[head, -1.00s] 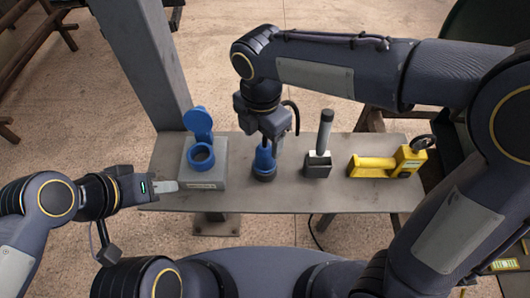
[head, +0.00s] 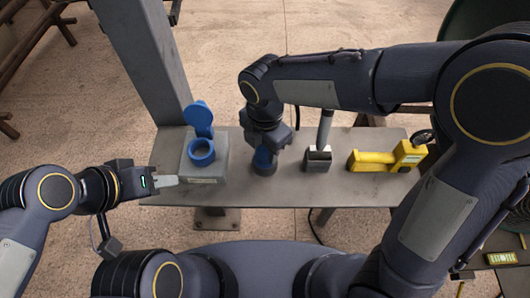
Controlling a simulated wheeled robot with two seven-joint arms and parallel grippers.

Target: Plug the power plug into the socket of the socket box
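The socket box (head: 207,171) is a grey block at the left of the bench. It has a blue round socket (head: 201,152) on top, and its blue lid (head: 198,118) stands open behind.
A black and grey holder (head: 318,160) with a grey-handled tool (head: 325,128) stands right of the plug. A yellow tool (head: 375,161) lies further right. A grey post (head: 150,65) rises behind the box. The front strip of the bench (head: 290,191) is clear.

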